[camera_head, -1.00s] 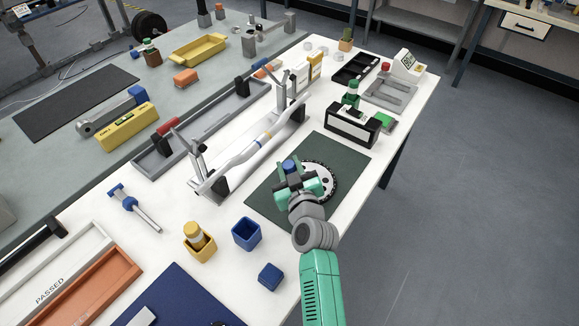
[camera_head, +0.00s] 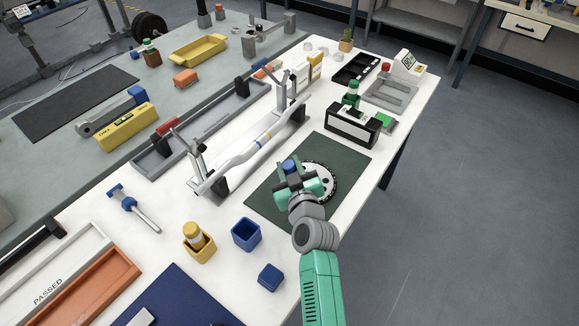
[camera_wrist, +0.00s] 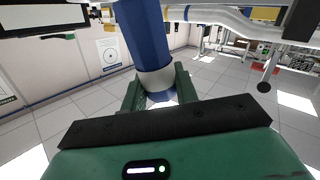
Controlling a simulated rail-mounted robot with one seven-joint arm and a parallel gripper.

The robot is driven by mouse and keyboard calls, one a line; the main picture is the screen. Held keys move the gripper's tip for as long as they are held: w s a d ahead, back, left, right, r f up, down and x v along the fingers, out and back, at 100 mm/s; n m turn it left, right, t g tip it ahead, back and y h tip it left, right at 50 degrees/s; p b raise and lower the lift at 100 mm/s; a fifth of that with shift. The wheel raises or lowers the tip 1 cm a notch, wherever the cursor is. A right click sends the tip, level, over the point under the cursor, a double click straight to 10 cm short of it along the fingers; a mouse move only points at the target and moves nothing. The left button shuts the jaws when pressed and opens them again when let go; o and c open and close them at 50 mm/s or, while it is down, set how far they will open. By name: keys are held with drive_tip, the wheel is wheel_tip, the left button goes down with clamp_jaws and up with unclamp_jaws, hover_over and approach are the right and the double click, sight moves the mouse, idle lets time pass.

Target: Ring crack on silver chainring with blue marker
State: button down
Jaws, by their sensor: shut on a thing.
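The silver chainring (camera_head: 331,180) lies flat on a dark green mat (camera_head: 340,148) near the table's right edge, partly hidden by my gripper. My gripper (camera_head: 291,184) is over the left part of the chainring and shut on the blue marker (camera_head: 290,165). In the wrist view, the blue marker (camera_wrist: 143,32) stands between the green fingers of my gripper (camera_wrist: 158,88), with a pale band at the grip. Its writing tip is hidden, so I cannot tell whether it touches the chainring. No crack or blue ring can be made out.
An open blue cup (camera_head: 246,234) and a blue block (camera_head: 270,277) stand left of my arm. A yellow cup (camera_head: 199,246) holds a yellow-topped item. A bent silver tube on a stand (camera_head: 215,185) rises left of the mat. A black-and-white box (camera_head: 352,128) stands behind.

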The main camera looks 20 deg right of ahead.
drive_tip(key=shift+f, duration=0.1)
wheel_tip(320, 180, up, 7)
drive_tip(key=p, duration=0.5)
idle(0.4)
